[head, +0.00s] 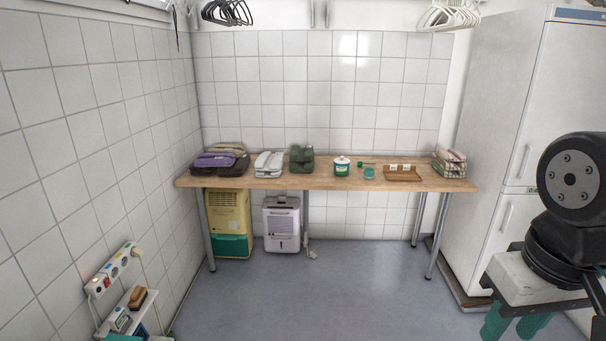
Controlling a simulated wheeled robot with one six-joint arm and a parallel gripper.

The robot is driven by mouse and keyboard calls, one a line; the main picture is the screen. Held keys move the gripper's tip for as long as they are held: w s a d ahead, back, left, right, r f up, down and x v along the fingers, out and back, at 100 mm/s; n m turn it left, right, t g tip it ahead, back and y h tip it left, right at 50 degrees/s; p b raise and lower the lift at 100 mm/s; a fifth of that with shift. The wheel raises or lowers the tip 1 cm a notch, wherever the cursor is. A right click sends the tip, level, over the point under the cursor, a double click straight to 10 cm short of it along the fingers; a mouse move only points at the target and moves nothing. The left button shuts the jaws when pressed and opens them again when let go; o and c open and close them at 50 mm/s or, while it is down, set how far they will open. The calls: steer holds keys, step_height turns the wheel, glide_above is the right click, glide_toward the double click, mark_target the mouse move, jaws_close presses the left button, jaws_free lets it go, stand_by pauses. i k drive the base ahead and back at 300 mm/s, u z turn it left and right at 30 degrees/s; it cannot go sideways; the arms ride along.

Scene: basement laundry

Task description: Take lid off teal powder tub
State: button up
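The teal powder tub (341,170) stands upright on the wooden table against the back wall, a little right of the table's middle. It has a pale label and a white lid (341,159) that sits on its top. Part of my arm shows at the right edge, far in front of the table and well apart from the tub. My gripper is not in view.
On the wooden table (330,182), a green scoop (366,163), a small teal item (369,173) and a brown tray (403,178) sit right of the tub. A dark green bundle (301,160) stands left. The grey floor (320,290) before the table is clear.

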mark_target(342, 160)
steer(key=i, duration=3.6)
steer(key=z, duration=0.7)
